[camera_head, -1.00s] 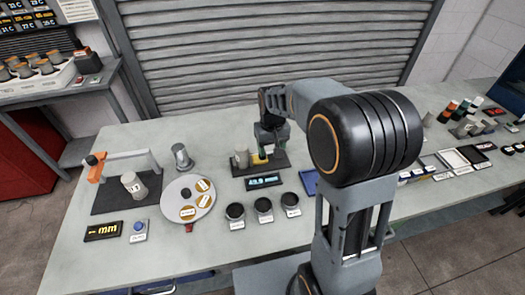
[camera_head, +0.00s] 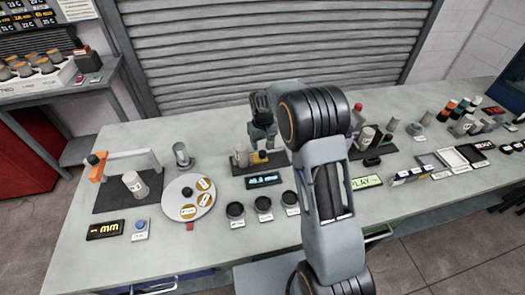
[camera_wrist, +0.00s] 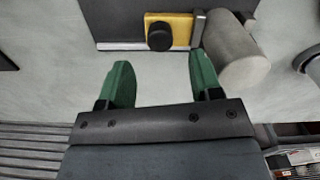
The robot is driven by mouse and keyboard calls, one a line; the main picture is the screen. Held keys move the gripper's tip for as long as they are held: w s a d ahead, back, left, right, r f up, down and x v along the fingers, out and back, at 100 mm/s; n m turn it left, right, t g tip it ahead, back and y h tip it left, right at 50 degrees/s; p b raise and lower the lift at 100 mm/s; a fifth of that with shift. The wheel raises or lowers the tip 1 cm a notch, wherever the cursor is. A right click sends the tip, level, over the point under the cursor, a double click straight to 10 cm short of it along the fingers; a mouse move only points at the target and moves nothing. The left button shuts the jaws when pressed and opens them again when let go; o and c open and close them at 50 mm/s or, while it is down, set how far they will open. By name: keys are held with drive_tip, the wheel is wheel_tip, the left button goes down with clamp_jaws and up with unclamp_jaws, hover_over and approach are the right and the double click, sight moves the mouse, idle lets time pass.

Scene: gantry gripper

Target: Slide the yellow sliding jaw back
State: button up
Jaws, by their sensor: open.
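The yellow sliding jaw (camera_head: 258,157) sits on a dark base plate (camera_head: 277,163) behind a small lit display (camera_head: 264,180). In the wrist view the yellow jaw (camera_wrist: 182,26) carries a round black knob (camera_wrist: 160,36). A grey cylinder (camera_wrist: 234,52) stands beside it, with a thin dark plate between them; it also shows in the head view (camera_head: 241,158). My gripper (camera_wrist: 162,78) has its two green fingers spread, with nothing between them. Its tips are short of the knob, apart from the jaw. In the head view my gripper (camera_head: 262,143) is behind the jaw.
Three dark round cups (camera_head: 264,203) stand in front of the display. A round grey plate (camera_head: 188,214) with labelled discs is to the left. The strip behind the base looks clear.

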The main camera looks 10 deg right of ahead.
sight(263, 152)
drive_tip(key=shift+f, duration=2.65)
drive_tip(key=shift+c, duration=0.2)
clamp_jaws()
